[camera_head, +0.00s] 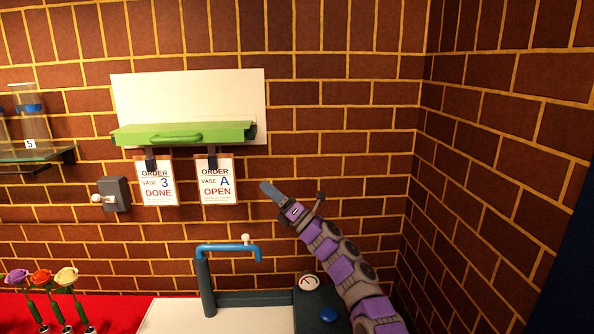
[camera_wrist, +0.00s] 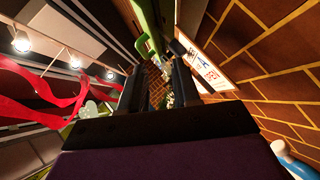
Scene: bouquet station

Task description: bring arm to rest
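My arm rises from the lower right in the head view. Its gripper (camera_head: 272,193) points up and left in front of the brick wall, to the right of the order cards. In the wrist view, the two dark fingers of my gripper (camera_wrist: 159,85) stand apart with background showing between them. Nothing is held between them.
Order cards for vase 3, DONE (camera_head: 156,183), and vase A, OPEN (camera_head: 217,182), hang under a green bar (camera_head: 183,133). A blue tap (camera_head: 228,248) stands below. Flowers (camera_head: 41,277) stand at lower left; a glass shelf (camera_head: 30,153) holds vases. Red ribbons (camera_wrist: 40,85) show in the wrist view.

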